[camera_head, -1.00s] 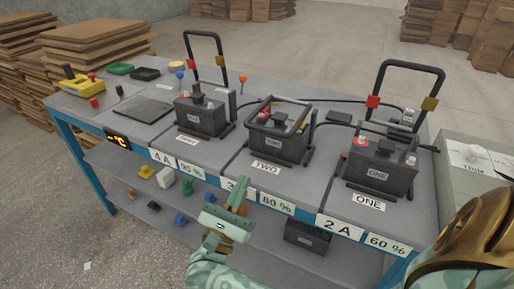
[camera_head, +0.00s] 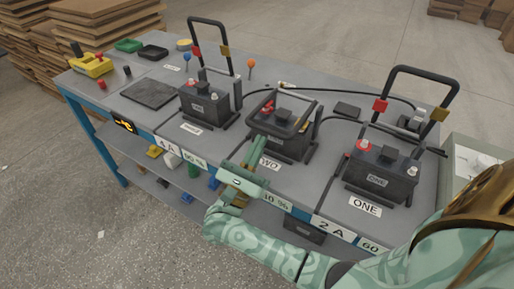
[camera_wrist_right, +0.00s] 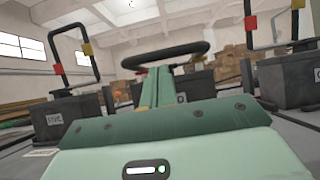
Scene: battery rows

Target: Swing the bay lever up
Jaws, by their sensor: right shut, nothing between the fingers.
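The middle bay's lever (camera_head: 272,126), a black hoop, is down around the top of the middle battery (camera_head: 285,143). In the right wrist view its bar (camera_wrist_right: 165,55) crosses just beyond my fingertips. My right gripper (camera_head: 262,146) is shut and empty, at the front of the middle bay close to the lever's front bar; I cannot tell whether they touch. Its fingers also show in the right wrist view (camera_wrist_right: 156,88). They hide part of the TWO label (camera_head: 270,163). The left lever (camera_head: 232,58) and right lever (camera_head: 394,85) stand up. My left gripper is not in view.
Batteries stand in the left bay (camera_head: 204,107) and the right bay, labelled ONE (camera_head: 378,179). Black cables run behind the bays. A dark mat (camera_head: 150,94), small trays and a yellow tool (camera_head: 92,66) occupy the bench's left end. A lower shelf holds small coloured items.

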